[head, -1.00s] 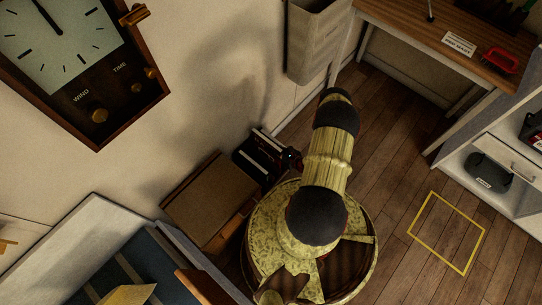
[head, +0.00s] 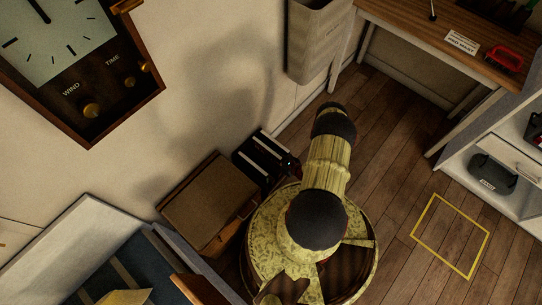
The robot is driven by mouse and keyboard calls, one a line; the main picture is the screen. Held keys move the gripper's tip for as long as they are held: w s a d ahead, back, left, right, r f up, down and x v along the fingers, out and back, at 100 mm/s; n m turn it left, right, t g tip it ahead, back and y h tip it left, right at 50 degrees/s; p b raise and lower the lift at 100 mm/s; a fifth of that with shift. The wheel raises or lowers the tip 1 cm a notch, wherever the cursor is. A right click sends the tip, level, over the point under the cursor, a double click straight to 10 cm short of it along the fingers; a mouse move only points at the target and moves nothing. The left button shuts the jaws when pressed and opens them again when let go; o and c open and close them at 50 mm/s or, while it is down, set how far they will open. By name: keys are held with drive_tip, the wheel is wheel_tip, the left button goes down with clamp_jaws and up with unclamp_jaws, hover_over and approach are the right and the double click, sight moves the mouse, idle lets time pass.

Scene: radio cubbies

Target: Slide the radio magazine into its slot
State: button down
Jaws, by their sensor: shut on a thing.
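My gripper (head: 290,164) is small and dark in the head view, at the end of my arm. It is at the right edge of a black rack (head: 246,160) with pale bars, low by the wall. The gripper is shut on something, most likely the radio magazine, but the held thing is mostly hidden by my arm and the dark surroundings. I cannot tell whether it is inside a slot or only beside the rack.
A brown box (head: 205,197) stands left of the rack. A grey bin (head: 315,40) hangs on the wall above. A wooden desk (head: 440,35) and white shelves (head: 520,190) are at the right. A yellow square (head: 450,235) marks clear floor. A wall clock (head: 70,65) is upper left.

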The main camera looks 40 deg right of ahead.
sight(281, 161)
drive_tip(key=c, duration=1.8)
unclamp_jaws()
drive_tip(key=p+v, duration=0.3)
drive_tip(key=v, duration=0.8)
drive_tip(key=shift+w, duration=0.1)
drive_tip(key=shift+s+r+p, duration=0.25)
drive_tip(key=shift+s+p, duration=0.1)
drive_tip(key=shift+s, duration=0.25)
